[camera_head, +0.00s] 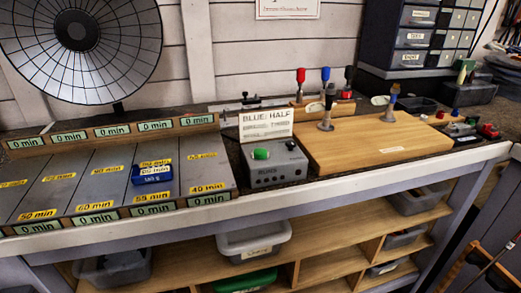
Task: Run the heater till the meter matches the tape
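A round dish heater (80,45) with a wire grille and a dark centre stands at the back left. Below it is a grey slatted panel (105,180) split into lanes. Green meter labels (69,137) reading "0 min" run along its back rail, with more on its front edge. Yellow tapes (208,188) on the lanes carry minute figures, such as "40 min" here. A blue block (152,176) with a yellow tape lies on one lane; its small print is hard to read. A grey control box (274,165) has a green button (261,153). My gripper is not in view.
A card reading "BLUE HALF" (265,124) stands behind the box. A wooden board (375,140) to the right holds two upright grey pieces. Red, blue and black handled tools (325,78) stand behind it. Bins (254,240) sit on the shelf below. A drawer cabinet (412,38) stands at back right.

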